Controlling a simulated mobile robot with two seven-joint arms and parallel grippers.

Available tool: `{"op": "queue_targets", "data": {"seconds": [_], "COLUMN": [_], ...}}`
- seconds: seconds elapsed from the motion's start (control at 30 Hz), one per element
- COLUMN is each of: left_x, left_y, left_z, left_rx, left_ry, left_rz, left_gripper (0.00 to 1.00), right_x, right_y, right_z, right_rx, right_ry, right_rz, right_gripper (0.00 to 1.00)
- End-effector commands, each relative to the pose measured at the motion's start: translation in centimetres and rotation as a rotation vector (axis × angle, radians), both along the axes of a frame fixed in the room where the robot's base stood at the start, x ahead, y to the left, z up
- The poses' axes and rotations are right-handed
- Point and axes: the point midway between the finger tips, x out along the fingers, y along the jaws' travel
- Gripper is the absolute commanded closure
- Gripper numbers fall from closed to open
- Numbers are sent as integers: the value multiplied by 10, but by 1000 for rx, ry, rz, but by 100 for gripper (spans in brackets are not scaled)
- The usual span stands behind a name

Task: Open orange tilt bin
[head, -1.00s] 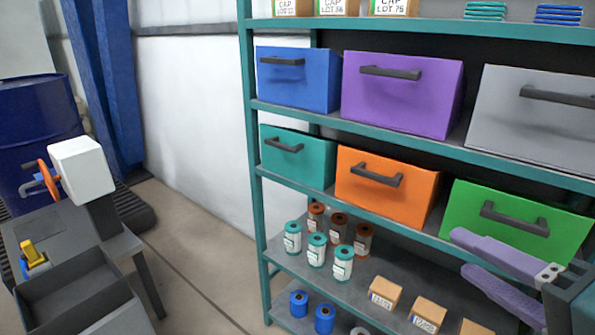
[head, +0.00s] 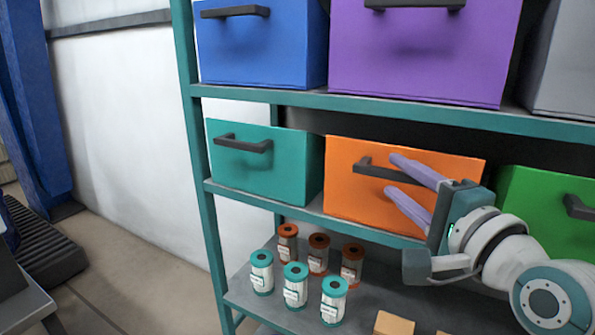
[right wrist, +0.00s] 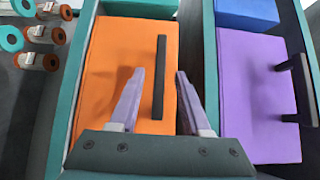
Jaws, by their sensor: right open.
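The orange tilt bin (head: 345,205) sits shut on the middle shelf, between a teal bin and a green bin. Its dark bar handle (head: 378,171) runs across the upper front. My right gripper (head: 388,172) is open and empty in front of the bin, its purple fingers pointing at the handle, one above and one below it. In the right wrist view the orange bin (right wrist: 105,75) fills the left middle, and the handle (right wrist: 160,78) lies between and beyond the fingertips of the right gripper (right wrist: 160,75). I cannot tell whether the fingers touch it. My left gripper is out of view.
The teal bin (head: 260,165) is to the left and the green bin (head: 545,225) to the right. Blue (head: 260,50) and purple (head: 425,60) bins are on the shelf above. Several labelled canisters (head: 295,285) stand on the shelf below. A shelf post (head: 205,150) is at the left.

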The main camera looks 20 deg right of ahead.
Motion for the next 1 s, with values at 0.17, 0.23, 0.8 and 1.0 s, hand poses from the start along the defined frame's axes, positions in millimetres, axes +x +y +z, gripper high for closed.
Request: {"op": "queue_targets", "data": {"seconds": [0.17, 0.23, 0.8, 1.0], "left_x": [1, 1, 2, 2], "left_y": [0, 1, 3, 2], "left_z": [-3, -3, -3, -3], "left_rx": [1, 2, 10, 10], "left_ry": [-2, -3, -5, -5], "left_rz": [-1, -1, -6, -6], "left_gripper": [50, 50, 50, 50], "right_x": [19, 22, 23, 23], "right_y": [-1, -1, -2, -2], "right_z": [0, -1, 0, 0], "right_rx": [-2, -3, -3, -2], "right_ry": [-2, 0, 0, 0], "right_rz": [1, 1, 1, 1], "right_gripper": [52, 52, 84, 100]}}
